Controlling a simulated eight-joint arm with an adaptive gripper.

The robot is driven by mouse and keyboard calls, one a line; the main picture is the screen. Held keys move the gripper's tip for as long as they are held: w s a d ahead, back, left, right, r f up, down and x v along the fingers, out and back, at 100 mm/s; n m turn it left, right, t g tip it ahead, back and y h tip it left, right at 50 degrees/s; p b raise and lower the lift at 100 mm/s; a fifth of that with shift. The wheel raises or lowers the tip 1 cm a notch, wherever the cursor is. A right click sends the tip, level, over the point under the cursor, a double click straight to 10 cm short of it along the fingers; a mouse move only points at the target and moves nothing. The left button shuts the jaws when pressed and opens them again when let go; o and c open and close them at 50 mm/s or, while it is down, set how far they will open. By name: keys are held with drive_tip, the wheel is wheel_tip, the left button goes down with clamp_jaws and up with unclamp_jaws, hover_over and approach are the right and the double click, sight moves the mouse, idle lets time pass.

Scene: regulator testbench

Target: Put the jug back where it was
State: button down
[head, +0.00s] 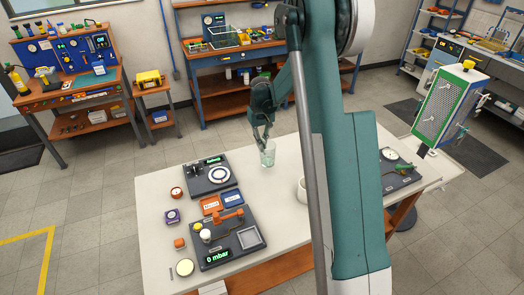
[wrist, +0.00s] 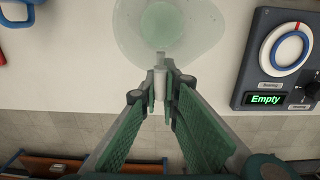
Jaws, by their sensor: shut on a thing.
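The jug (head: 267,154) is clear with a pale green tint. It is near the far edge of the white table (head: 150,215), to the right of a dark device with a round dial. In the wrist view the jug (wrist: 165,28) shows from above at the top middle, with a greener round area inside. My gripper (head: 263,138) is shut on the jug's pale handle, which shows between the fingertips in the wrist view (wrist: 160,82). The jug looks upright. I cannot tell whether its base touches the table.
The dial device (head: 209,178) reads "Empty" in the wrist view (wrist: 265,99). A second device (head: 228,238) reads "0 mbar" at the front. A white cup (head: 301,190) stands partly behind my arm. Small parts lie along the left side. The table between jug and devices looks clear.

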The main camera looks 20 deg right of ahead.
drive_tip(key=shift+f, duration=1.85)
drive_tip(key=shift+f, duration=0.15)
drive_tip(key=c, duration=2.6)
unclamp_jaws()
wheel_tip(320, 180, up, 12)
drive_tip(key=shift+w+a+r, duration=0.1)
drive_tip(key=shift+w+r, duration=0.05)
